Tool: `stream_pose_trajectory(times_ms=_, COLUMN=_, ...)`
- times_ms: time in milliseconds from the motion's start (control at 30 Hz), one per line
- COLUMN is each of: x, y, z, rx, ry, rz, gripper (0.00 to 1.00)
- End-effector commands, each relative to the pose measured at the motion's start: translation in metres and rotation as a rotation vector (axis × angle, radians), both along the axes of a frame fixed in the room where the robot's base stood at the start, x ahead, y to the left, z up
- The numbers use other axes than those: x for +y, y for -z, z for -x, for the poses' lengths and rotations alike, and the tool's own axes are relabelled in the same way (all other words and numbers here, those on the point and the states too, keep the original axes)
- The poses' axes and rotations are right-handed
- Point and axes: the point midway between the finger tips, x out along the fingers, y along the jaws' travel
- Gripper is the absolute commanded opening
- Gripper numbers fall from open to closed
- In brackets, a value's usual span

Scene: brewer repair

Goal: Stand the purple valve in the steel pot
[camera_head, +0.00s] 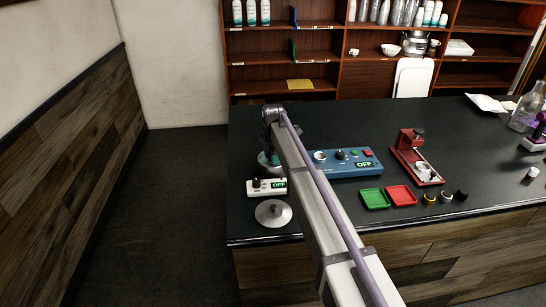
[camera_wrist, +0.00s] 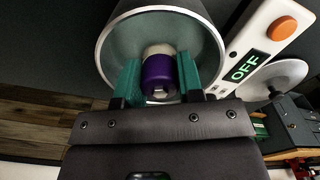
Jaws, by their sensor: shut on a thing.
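In the wrist view the purple valve (camera_wrist: 158,72), with a pale cap-like part at its far end, sits between the two teal fingers of my gripper (camera_wrist: 160,78), which is shut on it. Behind them is the round steel pot (camera_wrist: 104,50), seen into its mouth. The valve and fingertips overlap the pot's opening; I cannot tell whether the valve touches the bottom. In the head view my arm hides the valve and my gripper, and only a bit of the pot (camera_head: 265,159) shows beside the arm.
A white OFF box (camera_head: 266,187) stands close to the pot, with a round metal lid (camera_head: 273,213) nearer the counter edge. A blue OFF box (camera_head: 345,163), green tray (camera_head: 374,199), red tray (camera_head: 401,195) and red stand (camera_head: 411,140) lie to the right.

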Motion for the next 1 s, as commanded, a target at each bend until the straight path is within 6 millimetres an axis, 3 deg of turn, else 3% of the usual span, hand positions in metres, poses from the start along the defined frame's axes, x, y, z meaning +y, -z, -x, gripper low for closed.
stream_pose_trajectory(times_ms=1000, x=0.0, y=0.025, z=0.0, rx=0.0, ry=0.0, rz=0.0, gripper=0.07)
